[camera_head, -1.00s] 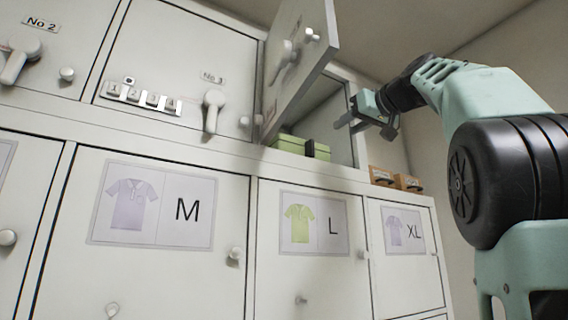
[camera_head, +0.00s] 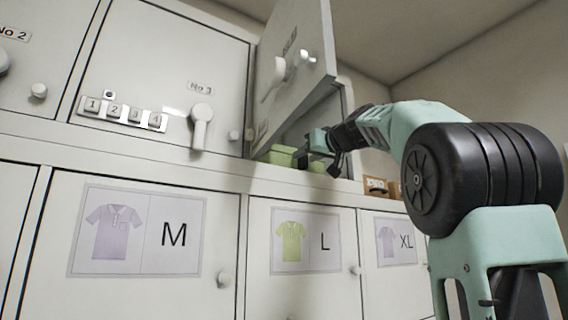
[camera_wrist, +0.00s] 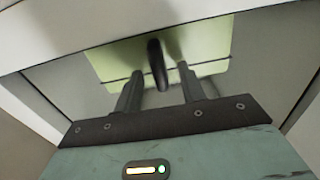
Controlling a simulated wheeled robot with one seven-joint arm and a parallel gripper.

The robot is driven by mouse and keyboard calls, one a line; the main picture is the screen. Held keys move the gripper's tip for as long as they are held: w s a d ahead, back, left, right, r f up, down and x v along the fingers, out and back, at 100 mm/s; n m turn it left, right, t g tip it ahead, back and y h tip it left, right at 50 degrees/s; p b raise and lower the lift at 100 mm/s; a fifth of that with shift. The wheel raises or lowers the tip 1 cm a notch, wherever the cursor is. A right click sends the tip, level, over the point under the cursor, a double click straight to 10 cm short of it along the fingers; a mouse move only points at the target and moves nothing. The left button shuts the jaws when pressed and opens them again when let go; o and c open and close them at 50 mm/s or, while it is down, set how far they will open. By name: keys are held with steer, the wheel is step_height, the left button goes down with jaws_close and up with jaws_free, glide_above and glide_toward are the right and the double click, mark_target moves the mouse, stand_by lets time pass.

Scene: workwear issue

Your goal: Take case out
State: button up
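A light green case (camera_head: 283,155) sits in the open upper locker, partly hidden by the locker door and my gripper. In the wrist view the case (camera_wrist: 208,48) faces me with a dark upright handle (camera_wrist: 157,65) standing out from its front. My gripper (camera_head: 315,150) is at the locker opening in front of the case. In the wrist view my gripper (camera_wrist: 158,82) is open, one finger on each side of the handle, with gaps visible between handle and fingers. Whether the fingertips reach the case front is unclear.
The open locker door (camera_head: 292,75) hangs to the left of my gripper. Closed door No 3 (camera_head: 165,80) has numbered keys and a lever. Lower doors show M, L and XL shirt signs. Small brown boxes (camera_head: 376,186) stand on the ledge right of the opening.

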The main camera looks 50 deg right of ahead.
steer(key=shift+w+d, duration=0.1)
steer(key=shift+w, duration=0.25)
steer(key=shift+c, duration=0.3)
jaws_close()
